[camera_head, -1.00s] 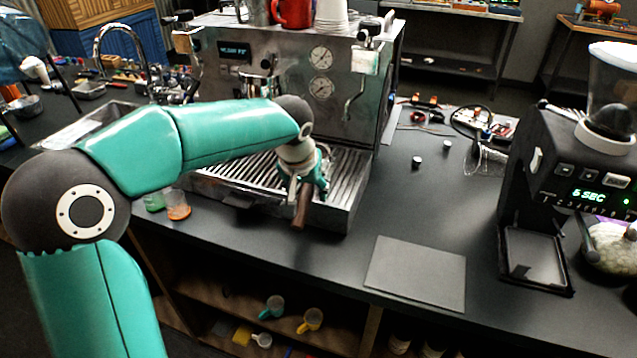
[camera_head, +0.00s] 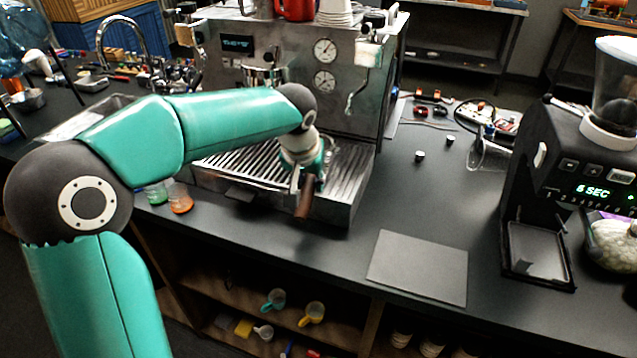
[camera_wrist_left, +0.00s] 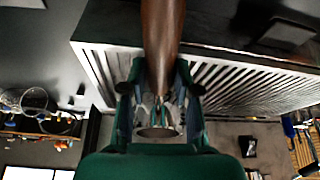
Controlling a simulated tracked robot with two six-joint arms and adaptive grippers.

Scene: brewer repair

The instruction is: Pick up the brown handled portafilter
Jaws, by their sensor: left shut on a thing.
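The portafilter's brown handle (camera_head: 305,197) shows over the front edge of the espresso machine's drip tray (camera_head: 347,185). My left gripper (camera_head: 311,180) is shut on the portafilter and partly hides it. In the left wrist view the brown handle (camera_wrist_left: 161,40) runs up and away between the fingers of my left gripper (camera_wrist_left: 158,85). The metal head is mostly hidden; a round metal rim shows below the fingers there. I cannot tell whether the portafilter touches the tray. My right gripper is not in view.
The espresso machine (camera_head: 270,65) stands behind the gripper. Small cups of green and orange (camera_head: 180,198) stand left of the tray. A flat grey mat (camera_head: 418,267) lies on the counter at the right, before the grinder (camera_head: 560,180). The counter between tray and mat is clear.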

